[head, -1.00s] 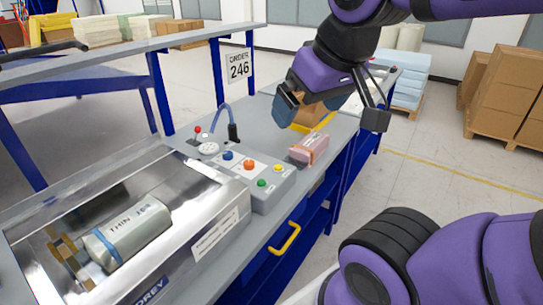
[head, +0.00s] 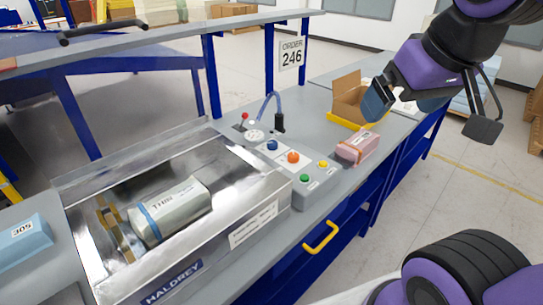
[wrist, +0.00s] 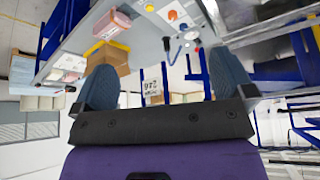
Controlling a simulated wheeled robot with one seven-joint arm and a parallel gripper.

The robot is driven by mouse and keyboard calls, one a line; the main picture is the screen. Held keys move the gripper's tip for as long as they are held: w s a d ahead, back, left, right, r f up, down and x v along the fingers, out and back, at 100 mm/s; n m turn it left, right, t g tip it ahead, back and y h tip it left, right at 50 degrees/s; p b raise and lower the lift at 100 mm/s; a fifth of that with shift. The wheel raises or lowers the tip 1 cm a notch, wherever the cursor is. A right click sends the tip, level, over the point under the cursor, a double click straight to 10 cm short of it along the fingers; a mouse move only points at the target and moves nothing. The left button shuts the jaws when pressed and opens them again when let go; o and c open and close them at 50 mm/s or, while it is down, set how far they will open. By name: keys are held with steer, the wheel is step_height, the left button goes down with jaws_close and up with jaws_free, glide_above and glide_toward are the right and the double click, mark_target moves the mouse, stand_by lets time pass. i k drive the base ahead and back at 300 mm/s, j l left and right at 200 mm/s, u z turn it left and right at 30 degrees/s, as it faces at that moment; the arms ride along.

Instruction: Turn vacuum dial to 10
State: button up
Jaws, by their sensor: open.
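The vacuum dial appears to be the round white dial (head: 254,135) at the back left of the grey control panel (head: 306,196); its marks are too small to read. A red-topped lever (head: 244,117) stands beside it, and a black fitting with a blue hose (head: 279,122) is to its right. The panel carries blue, orange, yellow and green buttons. My gripper (head: 425,108) is open and empty, up to the right of the panel and well apart from the dial. In the wrist view my gripper's fingers (wrist: 165,85) are spread, with the white dial (wrist: 191,35) beyond them.
A shelf on blue posts (head: 213,75) runs behind. A yellow handle (head: 320,238) juts from the front.

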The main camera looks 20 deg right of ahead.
mark_target(273, 145)
steer(key=i+l+u, duration=0.15)
steer(key=l+u, duration=0.15)
steer(key=i+l+u, duration=0.15)
steer(key=l+u, duration=0.15)
steer(key=i+l+u, duration=0.1)
steer(key=l+u, duration=0.2)
steer(key=l, duration=0.2)
